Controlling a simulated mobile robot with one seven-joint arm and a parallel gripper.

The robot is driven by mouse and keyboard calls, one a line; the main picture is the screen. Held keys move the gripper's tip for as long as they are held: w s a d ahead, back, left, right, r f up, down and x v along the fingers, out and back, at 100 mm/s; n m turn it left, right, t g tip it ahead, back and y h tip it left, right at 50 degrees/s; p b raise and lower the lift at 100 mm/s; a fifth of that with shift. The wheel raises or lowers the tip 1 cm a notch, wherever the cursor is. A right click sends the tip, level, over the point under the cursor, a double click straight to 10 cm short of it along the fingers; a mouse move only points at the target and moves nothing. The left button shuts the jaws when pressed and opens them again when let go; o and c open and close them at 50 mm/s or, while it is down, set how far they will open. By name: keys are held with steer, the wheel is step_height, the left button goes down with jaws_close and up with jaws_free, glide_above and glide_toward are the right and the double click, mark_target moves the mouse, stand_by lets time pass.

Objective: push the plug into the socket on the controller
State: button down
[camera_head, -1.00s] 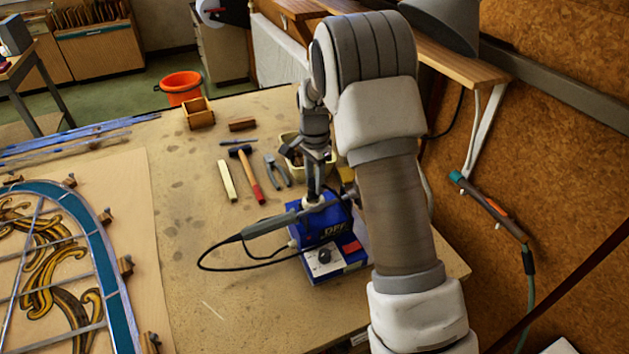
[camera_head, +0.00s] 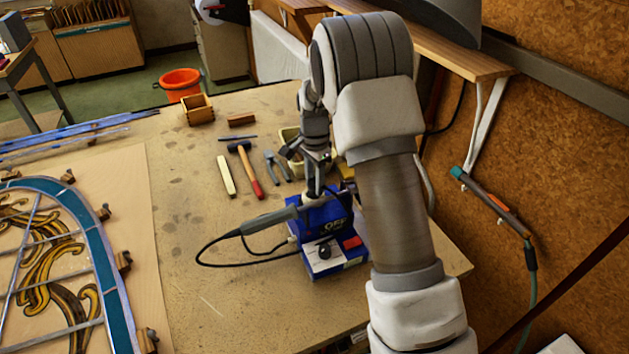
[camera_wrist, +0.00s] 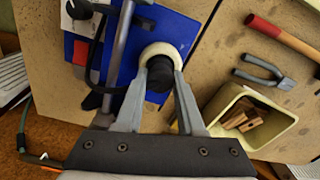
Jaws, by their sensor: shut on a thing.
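The blue controller (camera_head: 345,258) stands on the bench under my arm, with a dark knob and a red switch on its front. It also shows in the wrist view (camera_wrist: 182,32). My gripper (camera_wrist: 160,82) points down at the controller's top, its fingers shut on a black plug (camera_wrist: 158,74). A pale ring (camera_wrist: 166,50) sits around or just behind the plug's far end. I cannot tell whether the plug is seated, and the socket's opening is hidden. In the head view my gripper (camera_head: 313,188) is small and dark above the controller.
A soldering iron (camera_head: 268,221) with a looping black cable lies at the controller's left. A cream tub (camera_wrist: 285,122) with wooden bits, pliers (camera_wrist: 265,72) and a hammer (camera_head: 250,170) lie behind. The leaded panel (camera_head: 60,260) is at left. Bench between is clear.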

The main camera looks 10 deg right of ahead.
steer(key=shift+f, duration=0.25)
steer(key=shift+c, duration=2.2)
jaws_free()
step_height(320, 180, up, 17)
steer(key=b, duration=0.1)
steer(key=shift+r, duration=0.2)
steer(key=s+r+n+t, duration=0.2)
steer(key=s+r+n, duration=0.25)
steer(key=s, duration=0.75)
steer(key=s+r+n+t, duration=0.2)
steer(key=s+r+n, duration=0.25)
steer(key=s, duration=0.65)
steer(key=s+f+n+t, duration=0.1)
steer(key=s+f+n, duration=0.3)
steer(key=s, duration=0.4)
steer(key=shift+s+a+f+t, duration=0.15)
steer(key=shift+s+f+t, duration=0.1)
steer(key=shift+t, duration=0.05)
